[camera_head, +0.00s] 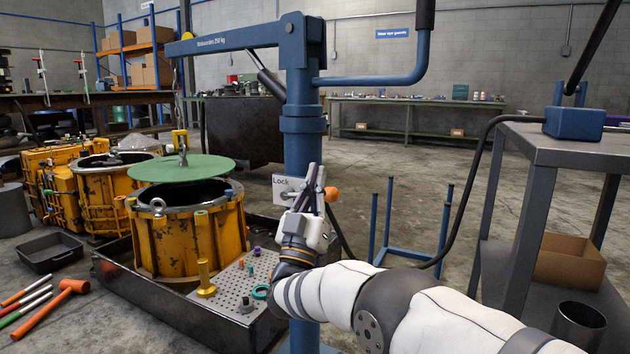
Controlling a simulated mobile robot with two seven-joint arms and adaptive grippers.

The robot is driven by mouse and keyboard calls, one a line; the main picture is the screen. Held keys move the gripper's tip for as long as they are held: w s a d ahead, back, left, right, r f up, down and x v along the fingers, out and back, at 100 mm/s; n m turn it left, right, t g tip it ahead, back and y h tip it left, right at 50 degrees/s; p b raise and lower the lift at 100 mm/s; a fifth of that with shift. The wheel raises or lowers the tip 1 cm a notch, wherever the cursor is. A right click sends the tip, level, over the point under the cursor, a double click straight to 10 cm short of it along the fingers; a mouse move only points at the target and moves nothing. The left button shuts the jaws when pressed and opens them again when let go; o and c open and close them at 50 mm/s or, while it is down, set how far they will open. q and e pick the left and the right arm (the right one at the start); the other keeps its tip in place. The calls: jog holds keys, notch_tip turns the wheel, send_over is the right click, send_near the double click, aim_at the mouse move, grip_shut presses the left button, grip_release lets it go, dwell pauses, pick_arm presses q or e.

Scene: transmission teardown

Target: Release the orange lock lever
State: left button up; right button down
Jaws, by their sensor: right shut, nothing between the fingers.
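The orange lock lever (332,194) shows as a rounded orange knob on the blue crane column (303,133). A grey plate marked "Lock" (284,189) is just left of it. My right gripper (316,170) points up in front of the column, between the plate and the orange knob. Its fingers are shut with nothing between them. The knob is close to the right side of the fingers; I cannot tell whether they touch. The gripper hides part of the lock and any stem of the lever. My left gripper is not in view.
A green disc (181,168) hangs from the crane boom (234,40) above a yellow housing (177,241). The housing stands in a dark tray (140,294) beside a perforated plate (232,286). A grey cart (560,149) stands right.

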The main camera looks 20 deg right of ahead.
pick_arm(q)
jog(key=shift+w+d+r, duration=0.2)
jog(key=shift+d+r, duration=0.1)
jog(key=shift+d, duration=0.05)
pick_arm(e)
jog(key=w+f+v, duration=0.1)
jog(key=v, duration=0.8)
jog(key=shift+s+d, duration=0.1)
